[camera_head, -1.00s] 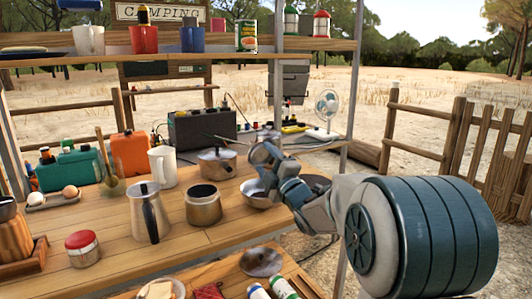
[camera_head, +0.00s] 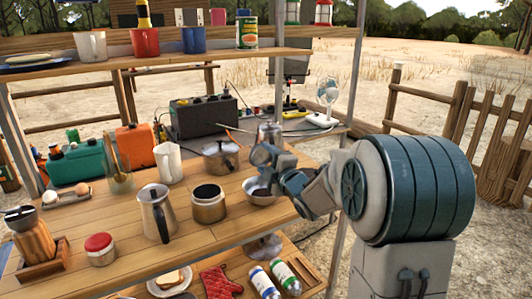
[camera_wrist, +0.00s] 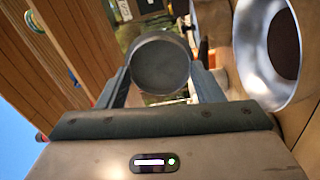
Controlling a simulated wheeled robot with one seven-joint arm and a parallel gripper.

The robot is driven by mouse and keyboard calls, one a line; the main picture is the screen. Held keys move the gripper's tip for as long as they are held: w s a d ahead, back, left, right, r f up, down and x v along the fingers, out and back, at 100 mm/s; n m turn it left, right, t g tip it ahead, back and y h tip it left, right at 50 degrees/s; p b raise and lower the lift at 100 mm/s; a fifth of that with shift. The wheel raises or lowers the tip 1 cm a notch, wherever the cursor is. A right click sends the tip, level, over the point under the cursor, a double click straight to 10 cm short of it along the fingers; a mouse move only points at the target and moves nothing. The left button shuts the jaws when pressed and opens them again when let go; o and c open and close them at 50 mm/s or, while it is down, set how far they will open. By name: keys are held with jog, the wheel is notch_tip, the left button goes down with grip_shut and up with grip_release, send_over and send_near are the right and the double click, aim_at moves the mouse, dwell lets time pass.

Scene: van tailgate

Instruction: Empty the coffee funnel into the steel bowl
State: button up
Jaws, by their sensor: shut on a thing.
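My gripper (camera_head: 262,157) is shut on the coffee funnel (camera_wrist: 161,62), a grey metal piece with a round rim that shows between the fingers in the wrist view. In the head view the funnel (camera_head: 270,132) stands out above the fingers, over the far side of the steel bowl. I cannot tell whether any coffee is in it. The steel bowl (camera_head: 272,199) sits on the wooden table below my gripper, partly hidden by my arm. It also shows at the right of the wrist view (camera_wrist: 246,60), with dark brown matter on its bottom.
A shelf post (camera_head: 345,110) rises behind my arm. Some tabletop is clear between the pots.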

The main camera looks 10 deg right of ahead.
jog(key=shift+w+a+r+g+h+p, duration=0.1)
jog(key=shift+w+r+g+h+p, duration=0.4)
jog(key=shift+p, duration=2.15)
jog(key=shift+s+a+r+g+y+p, duration=0.15)
jog(key=shift+g+p, duration=0.7)
jog(key=shift+p, duration=1.75)
jog(key=shift+w+d+r+g+h+p, duration=0.15)
jog(key=shift+r+g+h+p, duration=0.4)
jog(key=shift+p, duration=2.1)
jog(key=shift+w+a+p, duration=0.1)
jog(key=shift+p, duration=0.3)
jog(key=g+p, duration=0.1)
jog(key=p, duration=0.2)
jog(key=r+g+p, duration=0.1)
jog(key=p, duration=0.3)
jog(key=shift+w+a+g, duration=0.1)
jog(key=shift+w+g, duration=0.25)
jog(key=shift+g, duration=0.05)
jog(key=g+p, duration=0.1)
jog(key=p, duration=0.5)
jog(key=w+r+g+h+p, duration=0.1)
jog(key=g+p, duration=0.1)
jog(key=p, duration=0.5)
jog(key=shift+a+r+h, duration=0.15)
jog(key=shift+r+h, duration=0.05)
jog(key=shift+h, duration=0.1)
